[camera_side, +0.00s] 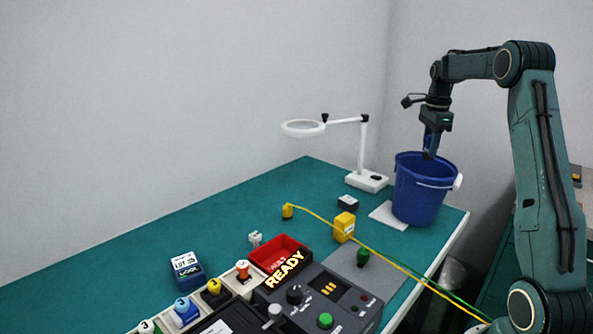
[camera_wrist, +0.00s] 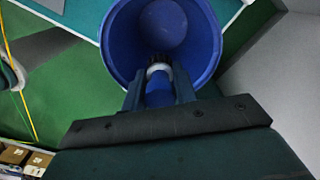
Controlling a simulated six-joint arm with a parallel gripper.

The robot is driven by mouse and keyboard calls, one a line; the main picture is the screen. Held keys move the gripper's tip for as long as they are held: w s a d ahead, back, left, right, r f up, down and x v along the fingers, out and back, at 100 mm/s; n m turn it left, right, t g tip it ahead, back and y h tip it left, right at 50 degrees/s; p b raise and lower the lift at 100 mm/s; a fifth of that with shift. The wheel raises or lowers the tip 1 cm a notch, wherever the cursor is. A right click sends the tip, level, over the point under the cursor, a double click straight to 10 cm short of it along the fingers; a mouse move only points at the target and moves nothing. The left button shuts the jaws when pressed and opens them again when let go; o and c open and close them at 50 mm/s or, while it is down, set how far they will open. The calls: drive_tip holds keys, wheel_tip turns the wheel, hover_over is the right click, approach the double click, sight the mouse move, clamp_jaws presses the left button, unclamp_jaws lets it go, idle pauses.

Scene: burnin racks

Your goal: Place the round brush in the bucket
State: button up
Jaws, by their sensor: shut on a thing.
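The blue bucket (camera_side: 420,195) stands at the right end of the green table, with its white handle grip at the right of its rim. My gripper (camera_side: 430,154) points down at the bucket's mouth, its fingertips about level with the rim. In the wrist view my gripper (camera_wrist: 160,92) is shut on the round brush (camera_wrist: 159,71), which shows a blue body and a pale ring. The brush's far end points into the open bucket (camera_wrist: 118,50), whose round floor is visible beyond it. In the side view the brush is hidden or too small to make out.
A white magnifier lamp (camera_side: 367,181) stands left of the bucket. A control box (camera_side: 330,295) and red tray (camera_side: 277,250) are in front.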

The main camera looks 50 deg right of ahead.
drive_tip(key=shift+f, duration=1.85)
drive_tip(key=o, duration=1)
drive_tip(key=shift+o, duration=0.2)
drive_tip(key=shift+r, duration=3.55)
